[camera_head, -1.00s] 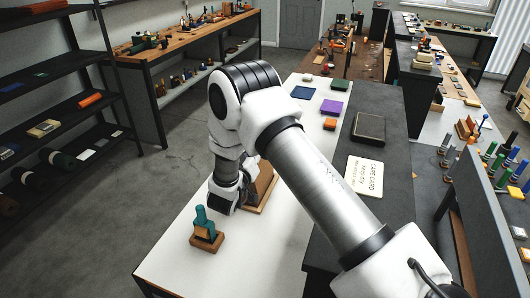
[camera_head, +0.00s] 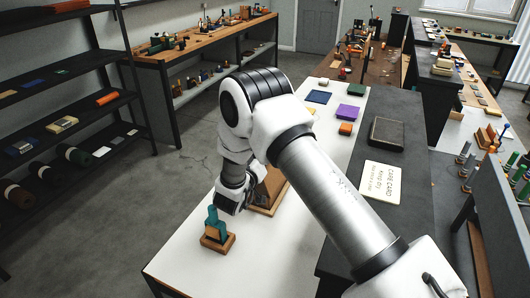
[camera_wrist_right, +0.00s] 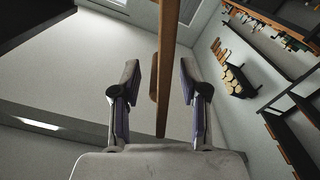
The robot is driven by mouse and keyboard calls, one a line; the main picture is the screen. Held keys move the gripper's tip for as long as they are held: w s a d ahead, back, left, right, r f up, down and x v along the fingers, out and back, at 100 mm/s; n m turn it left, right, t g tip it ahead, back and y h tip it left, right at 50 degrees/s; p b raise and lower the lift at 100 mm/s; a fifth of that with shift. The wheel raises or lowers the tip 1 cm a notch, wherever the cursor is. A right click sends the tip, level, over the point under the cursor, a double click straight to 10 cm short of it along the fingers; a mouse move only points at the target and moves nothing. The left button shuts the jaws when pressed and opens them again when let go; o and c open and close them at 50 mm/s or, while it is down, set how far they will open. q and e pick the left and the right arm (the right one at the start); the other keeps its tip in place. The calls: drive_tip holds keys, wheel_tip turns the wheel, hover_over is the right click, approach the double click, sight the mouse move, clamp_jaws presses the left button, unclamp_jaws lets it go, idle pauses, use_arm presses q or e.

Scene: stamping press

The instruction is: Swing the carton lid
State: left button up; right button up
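A brown wooden thing that looks like the carton (camera_head: 271,191) stands on the white table, largely hidden behind my right arm in the head view. I cannot make out its lid there. My right wrist is down beside its left side, and its fingers are not clear in that view. In the right wrist view a long, thin brown board (camera_wrist_right: 168,45), perhaps the lid, stands edge-on between the two fingers of my right gripper (camera_wrist_right: 159,80). The fingers are apart, with gaps showing on both sides of the board. My left gripper is not in view.
A teal piece on a wooden block (camera_head: 215,236) stands on the white table (camera_head: 185,262) near the wrist. A care card (camera_head: 381,183) and a dark box (camera_head: 387,132) lie on the dark counter at right. Coloured pads lie farther back. Shelves stand at left.

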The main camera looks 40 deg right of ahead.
drive_tip(key=v, duration=1.2)
drive_tip(key=shift+f, duration=0.1)
